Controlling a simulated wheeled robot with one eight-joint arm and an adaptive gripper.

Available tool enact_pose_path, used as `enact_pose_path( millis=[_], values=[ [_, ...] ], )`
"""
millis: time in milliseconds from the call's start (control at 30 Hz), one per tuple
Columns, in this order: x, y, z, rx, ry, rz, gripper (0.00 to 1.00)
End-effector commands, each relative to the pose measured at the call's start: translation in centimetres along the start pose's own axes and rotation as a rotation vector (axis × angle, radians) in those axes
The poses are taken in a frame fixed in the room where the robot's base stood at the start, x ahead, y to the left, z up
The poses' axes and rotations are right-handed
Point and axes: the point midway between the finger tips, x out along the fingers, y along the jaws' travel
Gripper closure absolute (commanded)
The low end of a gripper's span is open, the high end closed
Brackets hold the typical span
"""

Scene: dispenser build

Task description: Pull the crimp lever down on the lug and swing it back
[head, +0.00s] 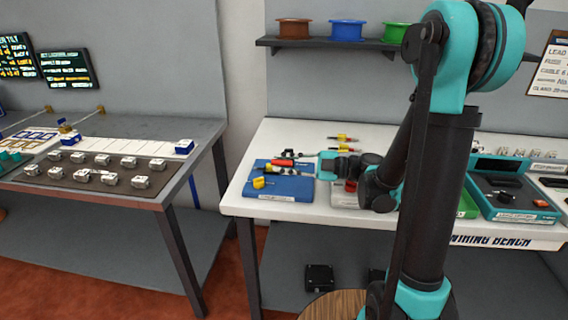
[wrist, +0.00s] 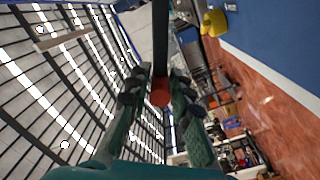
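The blue crimp tool base (head: 287,186) sits at the left end of the white bench in the head view. A red-handled part (head: 282,162) lies across its back, and a yellow piece (head: 258,183) is at its left side. I cannot make out the lug. My gripper (head: 315,158) reaches over the base from the right. In the wrist view a dark lever bar (wrist: 160,40) with a round red knob (wrist: 160,94) runs between the fingers of my gripper (wrist: 161,78). The fingers are close on both sides; whether they press on it is unclear.
Red and yellow tools (head: 342,138) lie behind on the bench. A teal tray (head: 510,195) stands to the right. A shelf (head: 330,42) with coloured spools is on the wall. A grey table (head: 105,190) with several small blocks is at left, across a gap.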

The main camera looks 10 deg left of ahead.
Motion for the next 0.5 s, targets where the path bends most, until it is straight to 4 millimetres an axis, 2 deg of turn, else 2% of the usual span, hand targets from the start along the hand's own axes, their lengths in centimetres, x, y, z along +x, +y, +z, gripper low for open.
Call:
enact_pose_path(
  millis=[33, 100, 500],
  values=[
    [0.00, 0.00, 0.00, 0.000, 0.000, 0.000, 0.70],
    [0.00, -0.01, -0.01, 0.000, 0.000, 0.000, 0.62],
    [-0.01, 0.31, -0.32, 0.000, 0.000, 0.000, 0.62]
  ],
)
